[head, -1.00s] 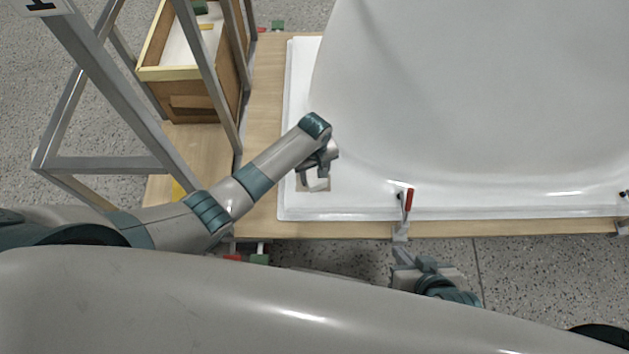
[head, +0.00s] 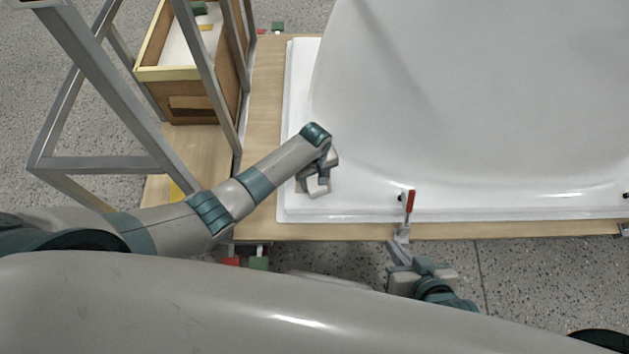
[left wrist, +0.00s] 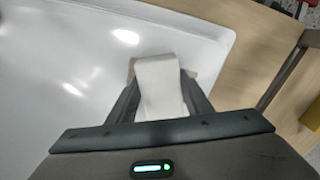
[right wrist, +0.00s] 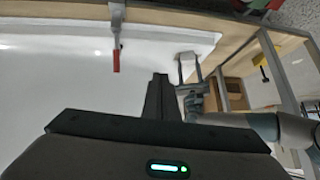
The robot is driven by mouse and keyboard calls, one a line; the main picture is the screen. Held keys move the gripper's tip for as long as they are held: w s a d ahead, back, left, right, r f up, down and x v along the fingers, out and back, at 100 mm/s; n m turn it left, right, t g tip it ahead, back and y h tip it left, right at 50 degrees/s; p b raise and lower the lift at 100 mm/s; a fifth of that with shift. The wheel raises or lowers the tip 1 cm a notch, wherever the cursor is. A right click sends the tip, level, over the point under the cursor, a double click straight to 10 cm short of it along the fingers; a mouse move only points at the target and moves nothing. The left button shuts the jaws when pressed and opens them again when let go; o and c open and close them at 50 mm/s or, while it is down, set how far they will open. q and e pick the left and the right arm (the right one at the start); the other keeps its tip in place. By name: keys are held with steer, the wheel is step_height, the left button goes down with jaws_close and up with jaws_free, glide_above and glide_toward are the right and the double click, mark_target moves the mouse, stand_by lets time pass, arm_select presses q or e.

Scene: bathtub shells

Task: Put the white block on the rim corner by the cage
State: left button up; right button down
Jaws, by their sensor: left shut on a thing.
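The white block (left wrist: 158,88) is between the fingers of my left gripper (head: 318,190), which is shut on it. I cannot tell whether the block touches the rim. The cage, a grey metal frame (head: 105,163), stands left of this corner. My right gripper (head: 397,250) is at the near table edge by a clamp. Its fingers (right wrist: 162,78) look closed together and empty.
A red-handled clamp (head: 409,203) stands on the shell's near edge, close to my right gripper. A wooden box (head: 190,90) sits inside the cage. The wooden table top (head: 262,110) shows as a bare strip between cage and shell.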

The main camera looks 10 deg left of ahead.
mark_target(314, 181)
arm_select(q)
steer(key=shift+f, duration=0.15)
steer(key=o, duration=1)
steer(key=shift+r, duration=0.7)
step_height(314, 181, up, 11)
steer(key=p, duration=0.3)
steer(key=shift+p, duration=0.4)
arm_select(e)
steer(key=s+d+g, duration=0.1)
steer(key=d+f+g+h, duration=0.1)
steer(key=d, duration=0.1)
steer(key=s+d+h, duration=0.1)
steer(key=shift+s+d+f+g, duration=0.15)
steer(key=shift+s+d+g, duration=0.2)
steer(key=shift+g, duration=0.05)
arm_select(q)
steer(key=shift+s+f, duration=0.1)
